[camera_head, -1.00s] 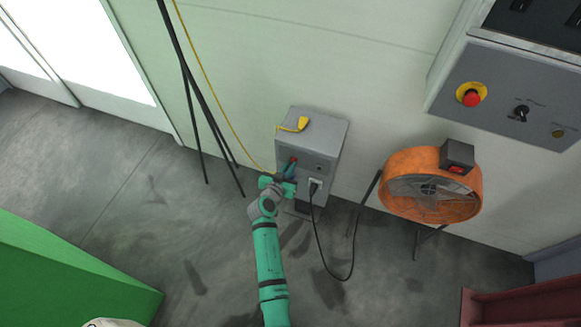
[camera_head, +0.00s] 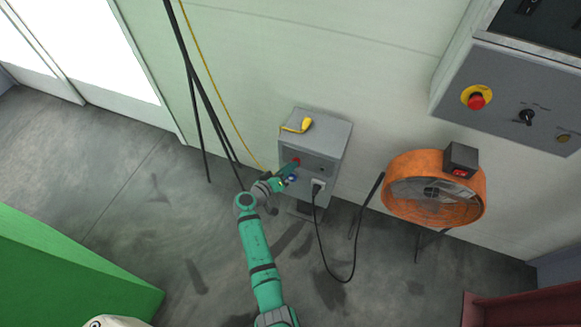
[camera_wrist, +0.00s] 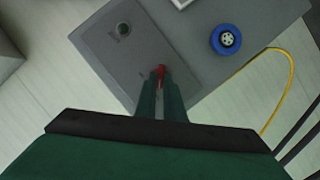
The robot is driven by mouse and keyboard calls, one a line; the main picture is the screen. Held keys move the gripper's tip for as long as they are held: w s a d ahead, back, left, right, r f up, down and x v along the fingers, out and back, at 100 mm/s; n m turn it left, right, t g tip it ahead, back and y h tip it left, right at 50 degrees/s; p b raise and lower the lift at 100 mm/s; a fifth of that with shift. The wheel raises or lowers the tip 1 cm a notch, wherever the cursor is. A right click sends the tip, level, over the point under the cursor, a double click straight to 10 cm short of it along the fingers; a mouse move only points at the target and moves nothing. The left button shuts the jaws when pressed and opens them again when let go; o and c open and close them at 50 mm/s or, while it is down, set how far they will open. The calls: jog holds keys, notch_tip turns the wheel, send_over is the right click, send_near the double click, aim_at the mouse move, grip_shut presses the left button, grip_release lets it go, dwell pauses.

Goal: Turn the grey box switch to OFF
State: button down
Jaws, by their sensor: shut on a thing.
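The grey box (camera_head: 312,150) stands against the wall in the head view; its front panel (camera_wrist: 112,58) fills the upper middle of the wrist view. The box switch has a red handle (camera_wrist: 161,70), which also shows as a small red spot in the head view (camera_head: 296,161). My gripper (camera_head: 290,170) is at the box front. In the wrist view its green fingers (camera_wrist: 160,85) are shut on the red handle, one on each side, hiding its lower part. I cannot read the switch marking.
A blue round socket (camera_wrist: 228,40) is right of the fingers in the wrist view. A black cable (camera_head: 330,275) hangs from a plug in the box. An orange fan (camera_head: 470,205) stands to the right.

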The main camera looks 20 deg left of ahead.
jog(key=shift+f, duration=0.1)
dwell(0.3)
jog(key=c, duration=1.9)
grip_release()
jog(key=shift+d, duration=0.1)
jog(key=shift+o, duration=0.2)
jog(key=v, duration=1.1)
jog(key=shift+a, duration=0.25)
jog(key=shift+w+f, duration=0.1)
